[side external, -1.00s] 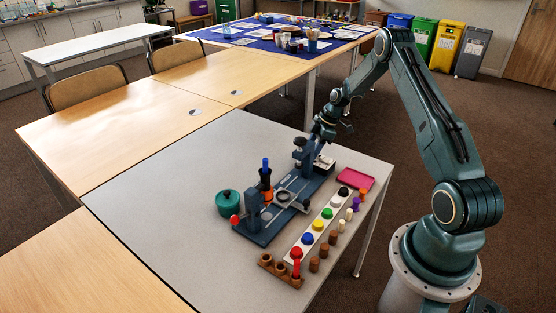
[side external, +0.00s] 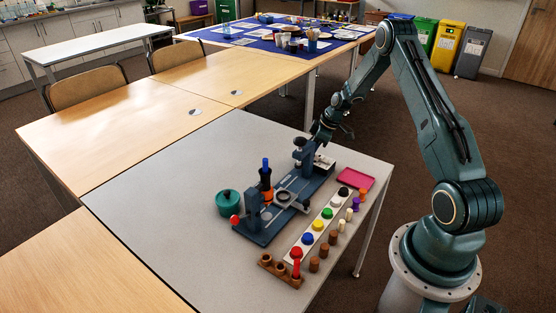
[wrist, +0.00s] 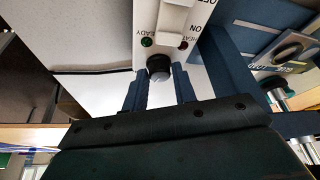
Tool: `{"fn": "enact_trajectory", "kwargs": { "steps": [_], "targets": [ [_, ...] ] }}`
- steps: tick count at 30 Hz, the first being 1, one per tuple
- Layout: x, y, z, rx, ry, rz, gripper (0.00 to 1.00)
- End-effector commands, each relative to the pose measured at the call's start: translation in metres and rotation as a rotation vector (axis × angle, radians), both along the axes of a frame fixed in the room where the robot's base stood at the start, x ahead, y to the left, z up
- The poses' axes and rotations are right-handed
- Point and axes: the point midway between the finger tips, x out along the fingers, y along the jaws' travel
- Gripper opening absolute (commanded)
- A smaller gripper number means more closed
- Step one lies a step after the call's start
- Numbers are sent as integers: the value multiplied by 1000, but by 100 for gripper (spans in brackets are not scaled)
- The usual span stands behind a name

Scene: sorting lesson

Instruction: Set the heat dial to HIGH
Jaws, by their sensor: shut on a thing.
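The black heat dial (wrist: 158,67) sits at the lower end of a white control panel (wrist: 146,18) in the wrist view. My gripper (wrist: 160,85) is shut on the dial, with one finger on each side. The HIGH mark and the dial's pointer cannot be made out. In the side external view my gripper (side external: 320,138) is at the far end of the blue machine, by the white control box (side external: 324,162); the dial itself is too small to tell there.
Beside the dial are a green READY lamp (wrist: 147,41), a red HEAT lamp (wrist: 183,44) and an ON/OFF switch (wrist: 172,18). A strip of coloured pegs (side external: 308,239), a pink tray (side external: 356,179) and a teal pot (side external: 229,203) stand around the machine.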

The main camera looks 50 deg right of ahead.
Motion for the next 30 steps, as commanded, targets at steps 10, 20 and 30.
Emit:
{"fn": "enact_trajectory", "kwargs": {
  "steps": [10,20,30],
  "targets": [
    [0,0,0,0,0,-4,37],
    [0,0,0,0,0,-3,49],
    [-5,-3,14,-2,-2,-4,49]
  ]
}}
